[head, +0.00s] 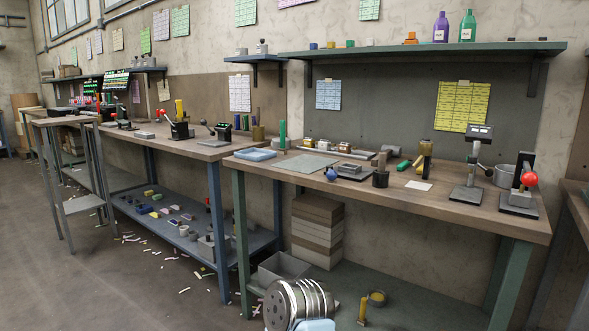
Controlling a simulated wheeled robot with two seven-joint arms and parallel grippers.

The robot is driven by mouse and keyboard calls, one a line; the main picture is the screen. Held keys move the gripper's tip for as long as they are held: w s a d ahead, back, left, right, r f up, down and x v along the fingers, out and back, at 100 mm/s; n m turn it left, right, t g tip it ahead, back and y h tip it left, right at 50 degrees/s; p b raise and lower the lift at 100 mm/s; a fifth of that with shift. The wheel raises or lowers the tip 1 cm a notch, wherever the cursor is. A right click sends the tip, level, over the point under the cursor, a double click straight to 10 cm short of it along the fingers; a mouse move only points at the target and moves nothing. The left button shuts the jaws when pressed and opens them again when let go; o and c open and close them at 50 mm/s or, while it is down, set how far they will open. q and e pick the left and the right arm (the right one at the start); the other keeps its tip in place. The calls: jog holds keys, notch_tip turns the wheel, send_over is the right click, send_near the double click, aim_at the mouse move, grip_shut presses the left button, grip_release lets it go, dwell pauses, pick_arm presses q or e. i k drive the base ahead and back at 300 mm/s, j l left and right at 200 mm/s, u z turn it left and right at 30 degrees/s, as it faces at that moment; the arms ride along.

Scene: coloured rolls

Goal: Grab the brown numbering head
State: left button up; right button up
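I cannot single out a brown numbering head with certainty at this size. Small brownish metal pieces (345,146) sit in a row at the back of the right workbench (470,208). A small metal device on a dark base (349,170) lies to the left of the block. Neither of my grippers shows in the head view.
A shelf (420,53) hangs above. A silver ringed cylinder (290,302) shows at the bottom. Grey floor (90,280) is open at left.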

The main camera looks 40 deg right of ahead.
aim_at(344, 147)
jog(key=i+j+z, duration=0.1)
jog(key=i+z, duration=0.15)
jog(key=z, duration=0.2)
jog(key=i+j+z, duration=0.2)
jog(key=z, duration=0.25)
jog(key=i+j+z, duration=0.15)
jog(key=z, duration=0.3)
jog(key=i+j+z, duration=0.1)
jog(key=j+z, duration=0.35)
